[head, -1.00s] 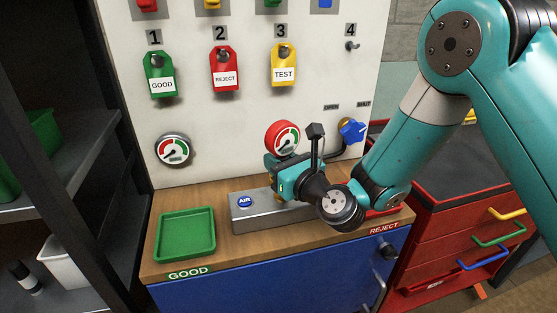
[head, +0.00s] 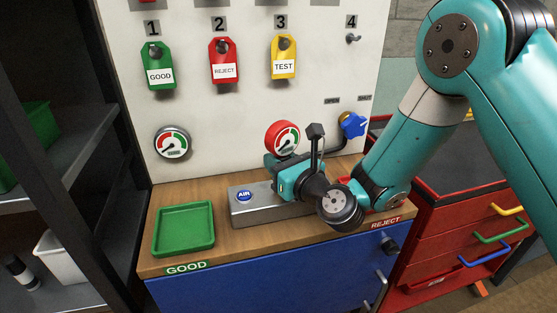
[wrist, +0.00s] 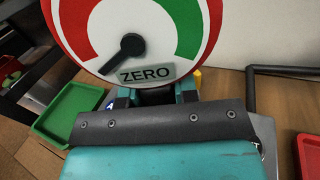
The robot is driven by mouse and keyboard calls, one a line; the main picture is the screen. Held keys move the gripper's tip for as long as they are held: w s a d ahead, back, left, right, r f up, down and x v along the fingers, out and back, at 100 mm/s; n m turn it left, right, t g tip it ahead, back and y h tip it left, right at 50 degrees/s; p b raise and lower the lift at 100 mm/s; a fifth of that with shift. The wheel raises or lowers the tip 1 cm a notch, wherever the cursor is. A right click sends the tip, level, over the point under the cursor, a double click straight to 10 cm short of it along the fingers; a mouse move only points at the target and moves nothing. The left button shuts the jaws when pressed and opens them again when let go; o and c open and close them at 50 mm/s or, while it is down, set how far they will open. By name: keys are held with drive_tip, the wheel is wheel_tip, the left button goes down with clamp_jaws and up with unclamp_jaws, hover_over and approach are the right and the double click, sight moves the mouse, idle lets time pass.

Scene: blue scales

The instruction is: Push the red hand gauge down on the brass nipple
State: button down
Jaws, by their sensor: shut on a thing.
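The red hand gauge (head: 282,139) stands upright above the right part of the grey metal block with the blue AIR label (head: 243,196). My gripper (head: 278,168) is shut on the gauge just below its dial. In the wrist view the gauge's dial (wrist: 178,25) fills the top, with its black needle pointing down left beside the ZERO label. My gripper's fingers (wrist: 158,95) show on both sides of the dark part under the dial. The brass nipple is hidden behind my gripper, so I cannot tell whether the gauge touches it.
A green GOOD tray (head: 212,232) lies left of the block. A red tray (wrist: 308,155) is on the right, partly hidden by my arm in the head view. A blue valve handle (head: 354,125) and bent pipe are close at right. A fixed gauge (head: 172,142) and tags hang on the panel.

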drive_tip(key=shift+f, duration=0.3)
drive_tip(key=c, duration=0.8)
unclamp_jaws()
drive_tip(key=shift+b, duration=0.3)
